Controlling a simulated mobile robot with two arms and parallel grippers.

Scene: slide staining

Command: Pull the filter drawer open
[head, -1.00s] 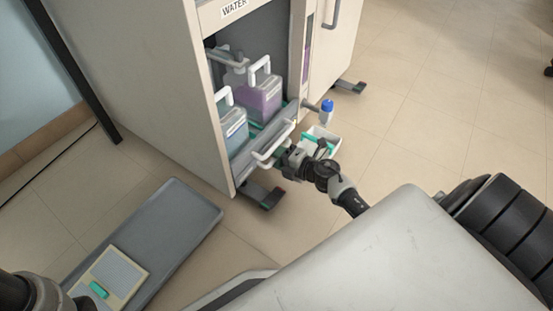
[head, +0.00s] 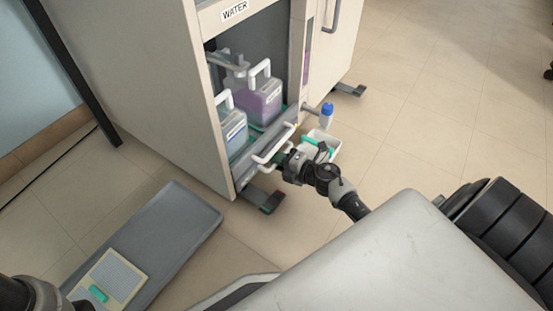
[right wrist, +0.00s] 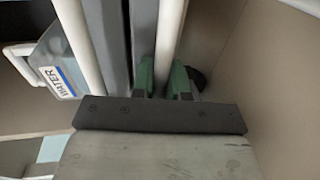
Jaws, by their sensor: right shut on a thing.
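The filter drawer (head: 270,136) is a grey low front at the bottom of the cabinet opening, with a white bar handle (head: 266,157). My right gripper (head: 283,160) is at this handle, small and partly hidden in the head view. In the right wrist view its green-tipped fingers (right wrist: 162,82) are shut around a white bar, the handle (right wrist: 170,35). How far the drawer stands out is hard to tell. My left gripper is not in view; only a piece of that arm shows at the lower left.
The cabinet (head: 140,70) holds a purple bottle (head: 263,99) and a blue bottle (head: 232,130) above the drawer. Floor is clear at right.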

